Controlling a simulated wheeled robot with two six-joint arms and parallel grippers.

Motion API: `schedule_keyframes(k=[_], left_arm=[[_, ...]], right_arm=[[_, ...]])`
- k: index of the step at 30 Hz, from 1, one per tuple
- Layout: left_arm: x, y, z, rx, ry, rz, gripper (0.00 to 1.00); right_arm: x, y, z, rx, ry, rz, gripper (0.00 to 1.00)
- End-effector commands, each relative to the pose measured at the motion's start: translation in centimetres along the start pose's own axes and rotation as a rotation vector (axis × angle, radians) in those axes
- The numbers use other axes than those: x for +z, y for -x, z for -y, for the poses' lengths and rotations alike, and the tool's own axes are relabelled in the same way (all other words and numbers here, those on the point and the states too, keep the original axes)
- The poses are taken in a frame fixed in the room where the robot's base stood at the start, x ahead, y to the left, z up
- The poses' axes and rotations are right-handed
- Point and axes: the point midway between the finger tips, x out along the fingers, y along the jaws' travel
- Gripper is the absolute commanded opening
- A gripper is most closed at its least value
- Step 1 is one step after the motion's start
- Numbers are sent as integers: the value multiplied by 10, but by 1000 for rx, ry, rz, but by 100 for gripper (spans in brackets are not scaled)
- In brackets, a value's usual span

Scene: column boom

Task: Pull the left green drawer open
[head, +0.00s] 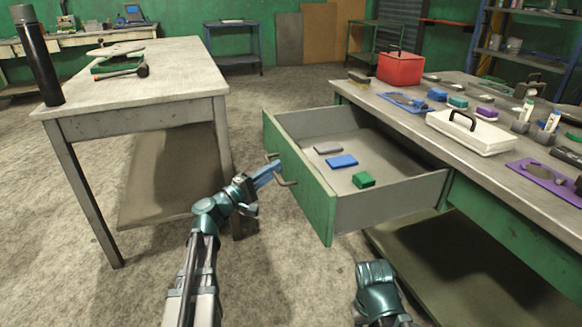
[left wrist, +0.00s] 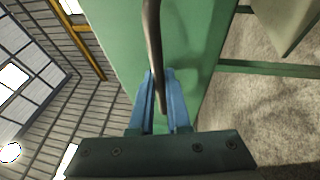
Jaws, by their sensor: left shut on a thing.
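The left green drawer (head: 300,178) stands pulled well out of the workbench in the head view. Its green front also fills the middle of the left wrist view (left wrist: 110,30). Inside lie a blue block (head: 341,161), a green block (head: 363,180) and a grey piece (head: 328,149). My left gripper (head: 270,172) is at the drawer front, its blue fingers shut on the dark bar handle (head: 287,182). In the left wrist view the handle (left wrist: 153,40) passes between the fingertips (left wrist: 160,95). My right arm shows at the bottom right; its gripper fingers cannot be made out.
The workbench top (head: 400,108) carries a red box (head: 400,68), a white case (head: 470,131) and several small items. A separate table (head: 135,75) stands at the left with a black cylinder (head: 38,55). Bare floor lies between this table and the drawer.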

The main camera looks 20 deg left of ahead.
Motion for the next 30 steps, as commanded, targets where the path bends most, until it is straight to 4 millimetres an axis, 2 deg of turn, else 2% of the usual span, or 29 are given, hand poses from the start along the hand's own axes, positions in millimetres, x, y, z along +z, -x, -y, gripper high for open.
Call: schedule_keyframes(k=[3, 7, 21, 22, 26, 27, 30], left_arm=[[-5, 12, -2, -2, -2, -1, 0], [-7, 19, -3, -2, -2, 1, 0], [-9, 22, -4, -2, -2, 1, 0], [-9, 22, -4, -2, -2, 1, 18], [-9, 22, -4, -1, -1, 1, 42], [-9, 22, -4, -1, -1, 1, 45], [-9, 22, -4, -1, -1, 1, 45]], right_arm=[[0, 0, 0, 0, 0, 0, 44], [0, 0, 0, 0, 0, 0, 44], [0, 0, 0, 0, 0, 0, 44], [0, 0, 0, 0, 0, 0, 44], [0, 0, 0, 0, 0, 0, 44], [0, 0, 0, 0, 0, 0, 44], [0, 0, 0, 0, 0, 0, 44]])
